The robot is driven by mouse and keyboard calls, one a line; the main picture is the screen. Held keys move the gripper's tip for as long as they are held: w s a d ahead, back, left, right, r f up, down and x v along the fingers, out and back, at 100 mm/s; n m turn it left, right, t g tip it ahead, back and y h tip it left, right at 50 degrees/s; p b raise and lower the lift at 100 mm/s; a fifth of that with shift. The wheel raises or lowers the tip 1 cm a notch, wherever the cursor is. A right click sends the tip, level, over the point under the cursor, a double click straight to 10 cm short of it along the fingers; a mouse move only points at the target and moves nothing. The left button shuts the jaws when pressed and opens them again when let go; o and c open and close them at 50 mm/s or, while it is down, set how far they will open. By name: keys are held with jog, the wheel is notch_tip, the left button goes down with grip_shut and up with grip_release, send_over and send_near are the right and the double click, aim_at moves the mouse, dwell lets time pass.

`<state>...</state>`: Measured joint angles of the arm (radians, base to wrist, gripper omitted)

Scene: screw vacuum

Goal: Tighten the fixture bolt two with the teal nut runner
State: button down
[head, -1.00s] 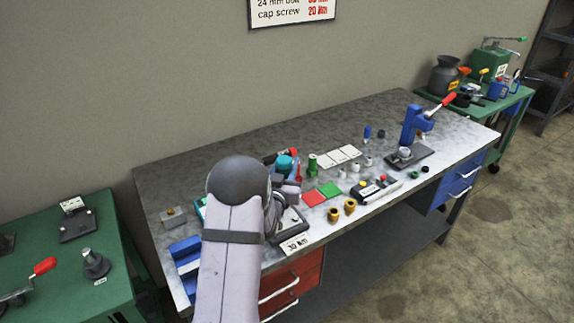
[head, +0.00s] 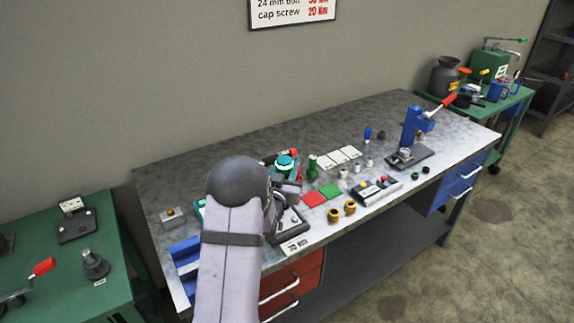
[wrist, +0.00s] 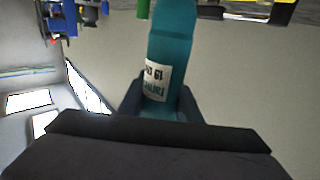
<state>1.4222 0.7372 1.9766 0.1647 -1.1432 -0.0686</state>
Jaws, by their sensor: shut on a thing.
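The teal nut runner (wrist: 172,45) is between the jaws of my gripper (wrist: 163,97) in the wrist view, with a white printed label facing the camera. My gripper is shut on it. The tool's working end is hidden in both views. I cannot pick out fixture bolt two; my arm and gripper cover that part of the bench.
The grey workbench (head: 235,150) holds red (head: 313,198) and green pads (head: 330,190), brass sockets (head: 342,211) and several small parts right of my gripper. A blue press (head: 413,130) stands at the right. A blue block (head: 185,255) lies at the left edge.

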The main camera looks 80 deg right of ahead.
jog(key=shift+r+p, duration=1.15)
jog(key=shift+r, duration=1.35)
